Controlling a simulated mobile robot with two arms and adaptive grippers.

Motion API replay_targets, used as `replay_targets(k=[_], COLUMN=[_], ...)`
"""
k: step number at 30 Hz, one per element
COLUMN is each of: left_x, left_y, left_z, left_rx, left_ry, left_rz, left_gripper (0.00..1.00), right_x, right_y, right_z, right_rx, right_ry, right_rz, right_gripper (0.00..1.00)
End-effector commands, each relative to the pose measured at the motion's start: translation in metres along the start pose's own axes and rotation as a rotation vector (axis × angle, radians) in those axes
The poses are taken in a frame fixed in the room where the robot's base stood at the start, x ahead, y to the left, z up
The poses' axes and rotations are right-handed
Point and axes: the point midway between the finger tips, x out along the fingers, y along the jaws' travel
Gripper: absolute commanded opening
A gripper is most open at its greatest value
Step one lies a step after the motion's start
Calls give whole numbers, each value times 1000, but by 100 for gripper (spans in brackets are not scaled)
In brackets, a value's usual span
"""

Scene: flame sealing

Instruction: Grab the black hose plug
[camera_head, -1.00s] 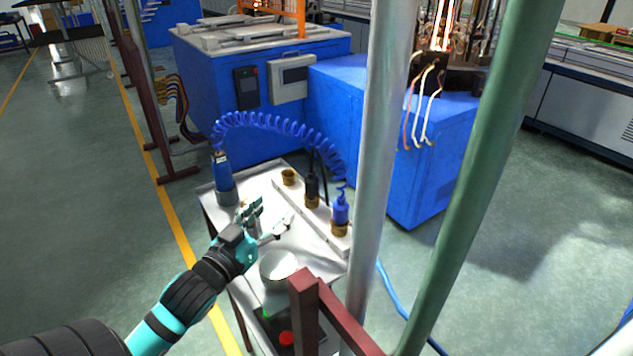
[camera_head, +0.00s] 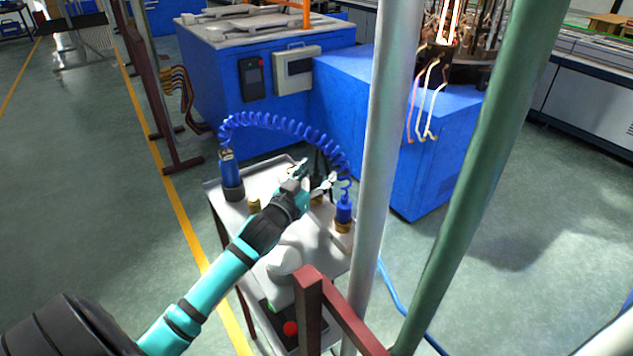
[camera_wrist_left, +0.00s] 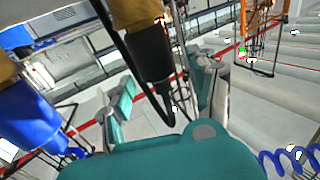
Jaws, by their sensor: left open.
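The black hose plug (camera_wrist_left: 150,60) shows in the left wrist view, with a brass fitting (camera_wrist_left: 133,12) at its end and a thin black hose looping from it. It lies between the two fingers of my open left gripper (camera_wrist_left: 165,88), with visible gaps beside it. In the head view my left gripper (camera_head: 315,175) is over the trolley at the black plug's place. The gripper mostly hides the plug there, and I cannot tell whether a finger touches it. My right gripper is not in view.
A blue plug (camera_head: 344,211) on a brass fitting stands close to the right of the gripper. A coiled blue hose (camera_head: 285,122) arches behind it to a blue cylinder (camera_head: 231,172). A grey post (camera_head: 376,170) and a green post (camera_head: 475,180) stand at the right.

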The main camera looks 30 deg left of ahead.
Motion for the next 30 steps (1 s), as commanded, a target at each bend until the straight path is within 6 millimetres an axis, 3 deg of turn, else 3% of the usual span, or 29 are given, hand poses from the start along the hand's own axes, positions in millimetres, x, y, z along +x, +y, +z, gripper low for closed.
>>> replay_targets(k=[9,23,30], left_x=[7,6,6], left_y=[0,0,0], left_z=[1,1,3], left_rx=[1,0,-1], left_ry=[0,-1,-6], left_rz=[1,0,0], left_gripper=[59,0,0], right_x=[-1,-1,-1], right_y=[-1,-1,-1], right_z=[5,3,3], right_rx=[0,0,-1], right_ry=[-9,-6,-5], right_rz=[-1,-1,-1], right_gripper=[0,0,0])
